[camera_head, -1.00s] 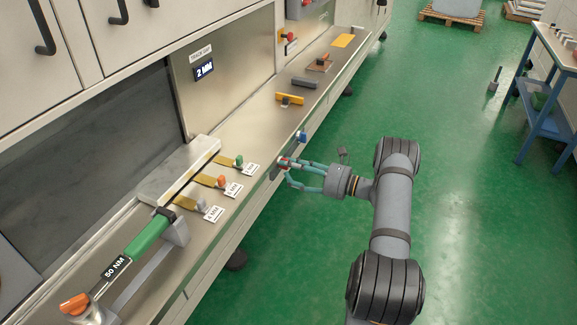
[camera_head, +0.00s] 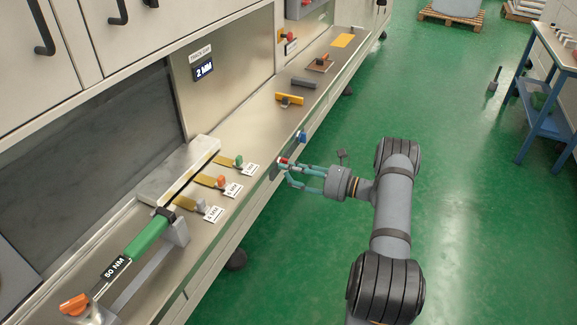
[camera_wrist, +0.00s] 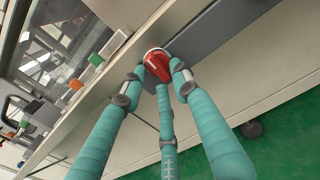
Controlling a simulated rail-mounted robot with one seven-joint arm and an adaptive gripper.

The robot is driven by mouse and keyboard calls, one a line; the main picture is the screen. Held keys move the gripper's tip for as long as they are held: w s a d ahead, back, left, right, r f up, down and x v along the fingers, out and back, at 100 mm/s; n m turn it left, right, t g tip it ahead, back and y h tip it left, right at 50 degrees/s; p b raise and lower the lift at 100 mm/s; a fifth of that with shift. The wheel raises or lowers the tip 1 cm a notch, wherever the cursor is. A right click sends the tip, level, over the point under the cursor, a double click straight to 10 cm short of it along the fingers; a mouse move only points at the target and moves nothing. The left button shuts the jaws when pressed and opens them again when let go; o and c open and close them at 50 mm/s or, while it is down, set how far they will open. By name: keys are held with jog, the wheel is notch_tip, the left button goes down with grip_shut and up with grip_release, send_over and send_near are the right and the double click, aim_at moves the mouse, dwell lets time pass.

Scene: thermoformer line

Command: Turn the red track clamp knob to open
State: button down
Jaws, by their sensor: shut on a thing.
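The red track clamp knob (camera_wrist: 157,64) shows in the wrist view, mounted on the front face of the bench. In the head view the knob (camera_head: 284,161) is a small red spot, partly hidden by the fingers. My gripper (camera_wrist: 153,82) has several teal fingers, and their tips close around the knob from its sides and below. In the head view my gripper (camera_head: 287,170) reaches the bench front from the right. The knob's pointer and any open or shut marking are too small to read.
A blue knob (camera_head: 302,136) sits on the bench edge just beyond. Tagged orange (camera_head: 221,180) and green (camera_head: 239,160) knobs stand on the bench top, near a green-handled torque wrench (camera_head: 149,237). A display (camera_head: 204,69) reads "2 MM".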

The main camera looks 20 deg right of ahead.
jog(key=shift+w+d+r+t, duration=0.2)
jog(key=shift+w+r, duration=0.1)
jog(key=shift+r, duration=0.15)
jog(key=shift+w+d+r+t, duration=0.15)
jog(key=shift+w+r+t, duration=0.1)
jog(key=shift+r, duration=0.2)
jog(key=shift+s+r+m, duration=0.1)
jog(key=shift+m, duration=1.4)
jog(key=m, duration=0.1)
jog(key=m+p, duration=0.1)
jog(key=shift+s+a+r+m, duration=0.15)
jog(key=shift+r+m, duration=0.05)
jog(key=shift+m, duration=0.2)
jog(key=c, duration=1.7)
grip_release()
jog(key=shift+c, duration=0.2)
jog(key=o, duration=0.6)
jog(key=shift+s+a+f, duration=0.1)
jog(key=shift+s+f, duration=0.05)
jog(key=shift+f, duration=0.15)
jog(key=shift+c, duration=0.2)
